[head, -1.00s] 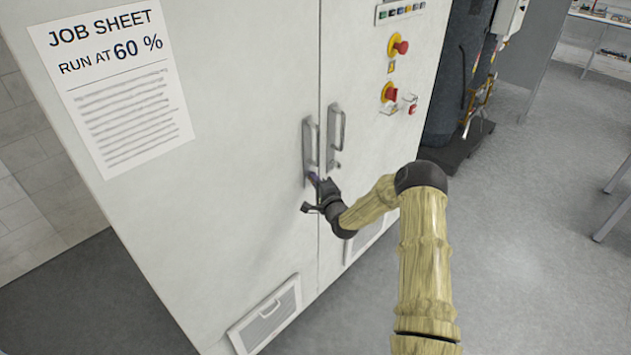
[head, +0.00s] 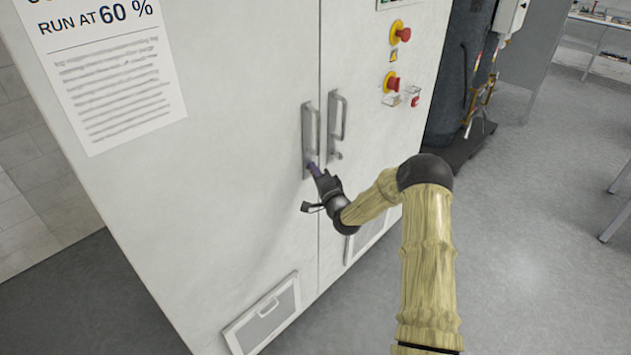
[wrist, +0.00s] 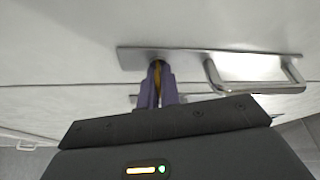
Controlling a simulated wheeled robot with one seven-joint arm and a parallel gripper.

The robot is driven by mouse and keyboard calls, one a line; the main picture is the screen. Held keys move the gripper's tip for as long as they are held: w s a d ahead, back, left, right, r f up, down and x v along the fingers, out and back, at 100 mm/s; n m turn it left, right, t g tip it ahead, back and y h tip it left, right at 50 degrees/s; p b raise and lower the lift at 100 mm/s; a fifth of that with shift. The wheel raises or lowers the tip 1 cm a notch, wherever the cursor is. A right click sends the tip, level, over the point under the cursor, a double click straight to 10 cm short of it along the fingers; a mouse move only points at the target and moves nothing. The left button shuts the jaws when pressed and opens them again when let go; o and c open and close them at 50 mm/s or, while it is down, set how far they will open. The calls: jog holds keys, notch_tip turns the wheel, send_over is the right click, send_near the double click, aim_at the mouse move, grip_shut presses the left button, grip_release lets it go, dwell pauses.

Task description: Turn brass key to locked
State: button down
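The brass key (wrist: 156,72) shows as a thin gold-brown strip between my fingertips in the wrist view, at one end of a metal handle plate (wrist: 190,58). My gripper (wrist: 160,82) has purple fingers close together on both sides of the key, and seems shut on it. In the head view, my gripper (head: 315,170) reaches the lower end of the left door's handle plate (head: 306,140). The key is hidden by the fingers there. I cannot tell the key's turn angle or any lock marking.
The white cabinet (head: 240,190) has two doors with upright handles side by side; the right handle (head: 338,118) is close to my gripper. Red knobs on yellow bases (head: 401,34) sit upper right. A job sheet (head: 110,75) hangs left. Grey floor (head: 530,240) is open at right.

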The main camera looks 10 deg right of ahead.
jog(key=n+b, duration=0.2)
jog(key=b, duration=0.1)
jog(key=n+y+b, duration=0.1)
jog(key=n+b, duration=0.1)
jog(key=b, duration=0.1)
jog(key=f+n+t+y+b, duration=0.1)
jog(key=n+b, duration=0.1)
jog(key=b, duration=0.2)
jog(key=shift+n, duration=0.3)
jog(key=n+y+b, duration=0.1)
jog(key=n+b, duration=0.2)
jog(key=b, duration=0.1)
jog(key=n+y+b, duration=0.2)
jog(key=n+b, duration=0.1)
jog(key=b, duration=0.1)
jog(key=shift+n, duration=0.4)
jog(key=n+y+b, duration=0.1)
jog(key=n, duration=0.1)
jog(key=n+g+y+b, duration=0.1)
jog(key=b, duration=0.1)
jog(key=n+y+b, duration=0.1)
jog(key=n, duration=0.1)
jog(key=shift+r+n+g, duration=0.3)
jog(key=shift+r, duration=0.05)
jog(key=c, duration=1.6)
grip_release()
jog(key=shift+r, duration=0.1)
jog(key=shift+s+d, duration=0.1)
